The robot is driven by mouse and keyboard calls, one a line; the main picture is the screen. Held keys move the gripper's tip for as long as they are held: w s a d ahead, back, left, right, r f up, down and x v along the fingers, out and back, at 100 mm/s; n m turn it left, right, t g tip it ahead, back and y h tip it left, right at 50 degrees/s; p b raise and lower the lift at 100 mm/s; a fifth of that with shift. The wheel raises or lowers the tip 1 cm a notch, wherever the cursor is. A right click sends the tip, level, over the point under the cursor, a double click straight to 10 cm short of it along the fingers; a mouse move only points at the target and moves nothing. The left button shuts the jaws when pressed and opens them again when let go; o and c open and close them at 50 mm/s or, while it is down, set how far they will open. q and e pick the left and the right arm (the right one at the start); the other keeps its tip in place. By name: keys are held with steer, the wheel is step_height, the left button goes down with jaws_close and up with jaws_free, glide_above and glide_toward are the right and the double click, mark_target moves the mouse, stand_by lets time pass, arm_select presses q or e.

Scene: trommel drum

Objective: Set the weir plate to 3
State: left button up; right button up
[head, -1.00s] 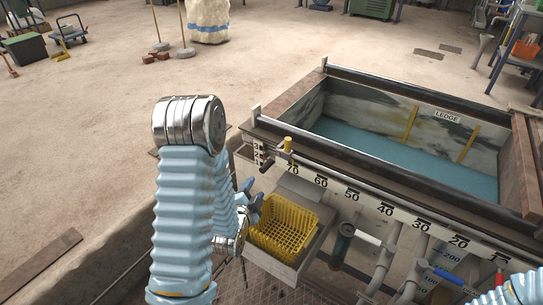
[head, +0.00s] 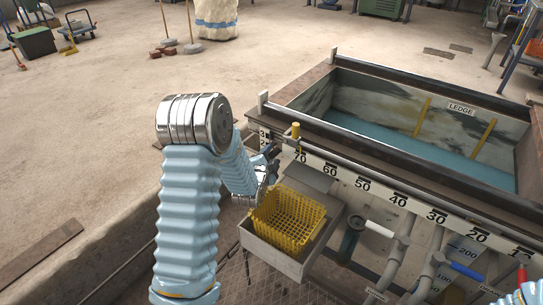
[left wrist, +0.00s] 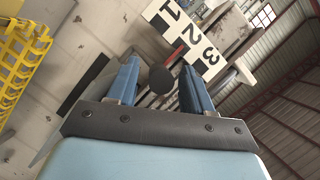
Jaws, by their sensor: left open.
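A white scale plate marked 1, 2 and 3 (left wrist: 187,38) stands ahead of my left gripper in the left wrist view; its upper part also shows at the tank's near left corner in the head view (head: 264,136). My left gripper (left wrist: 160,68) is open, its two blue fingers apart. A dark round knob (left wrist: 161,79) shows between the fingers, below the numbers; I cannot tell whether it touches them. In the head view my left gripper (head: 268,156) is just below the scale, partly hidden by my arm. The weir plate itself is not clearly visible. My right gripper is out of view.
A yellow basket (head: 289,217) in a grey tray (head: 270,252) stands right below my left gripper. A yellow-topped post (head: 296,131) rises beside the scale. The tank (head: 440,150) holds blue water. Pipes and a blue-handled valve (head: 467,271) are at lower right.

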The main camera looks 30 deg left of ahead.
arm_select(q)
steer(key=shift+w+a+f, duration=0.1)
steer(key=shift+w+f, duration=0.05)
steer(key=shift+w, duration=0.4)
jaws_close()
